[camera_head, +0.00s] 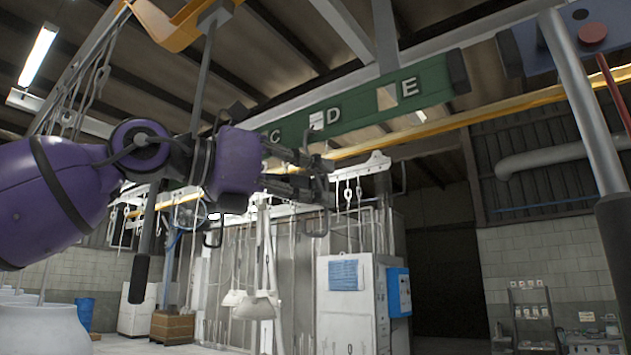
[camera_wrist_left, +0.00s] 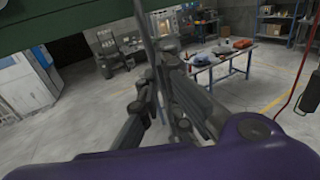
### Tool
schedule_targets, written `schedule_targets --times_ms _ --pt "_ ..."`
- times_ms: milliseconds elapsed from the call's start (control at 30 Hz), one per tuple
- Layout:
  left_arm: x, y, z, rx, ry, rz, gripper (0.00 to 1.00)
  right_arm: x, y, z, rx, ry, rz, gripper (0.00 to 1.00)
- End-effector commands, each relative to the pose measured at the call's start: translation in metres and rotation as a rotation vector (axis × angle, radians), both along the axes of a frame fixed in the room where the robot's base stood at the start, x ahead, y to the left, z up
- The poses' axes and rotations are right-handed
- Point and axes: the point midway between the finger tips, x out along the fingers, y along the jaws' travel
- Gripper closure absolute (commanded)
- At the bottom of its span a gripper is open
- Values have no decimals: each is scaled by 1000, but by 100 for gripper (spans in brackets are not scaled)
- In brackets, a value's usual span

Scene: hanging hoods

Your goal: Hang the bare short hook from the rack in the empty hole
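My left gripper (camera_head: 305,178) is raised just below the green beam (camera_head: 350,106) lettered C, D and E. In the left wrist view the gripper (camera_wrist_left: 168,100) has its fingers closed around a thin grey hook (camera_wrist_left: 148,32), whose shank runs up between them. In the head view a dark curved hook end (camera_head: 317,230) shows just under the fingers, with nothing hanging on it. The beam has a light square hole (camera_head: 387,97) left of the letter E and another opening (camera_head: 317,120) left of D. The fingers partly hide the hook. My right gripper is not in view.
Chain hooks (camera_head: 98,78) hang at upper left. A dark-handled pole (camera_head: 145,240) hangs near my left arm, and a thick grey pole (camera_head: 585,100) hangs at right below a blue beam (camera_head: 570,38). A work table (camera_wrist_left: 222,62) stands on the floor.

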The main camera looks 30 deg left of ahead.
Motion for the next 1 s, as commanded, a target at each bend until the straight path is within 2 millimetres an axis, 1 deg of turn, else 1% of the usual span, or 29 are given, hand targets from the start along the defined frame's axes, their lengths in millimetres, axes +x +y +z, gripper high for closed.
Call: schedule_targets --times_ms 33,200,400,567,1000 --pt "0 0 1 -1 -1 0 94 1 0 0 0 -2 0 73" --pt "0 0 1 -1 -1 0 73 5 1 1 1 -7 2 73" --pt "0 0 0 -1 -1 0 73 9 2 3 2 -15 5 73" --pt "-1 1 1 -1 -1 0 73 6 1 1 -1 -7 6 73" --pt "-19 10 2 -4 -6 -2 73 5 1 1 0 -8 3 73"
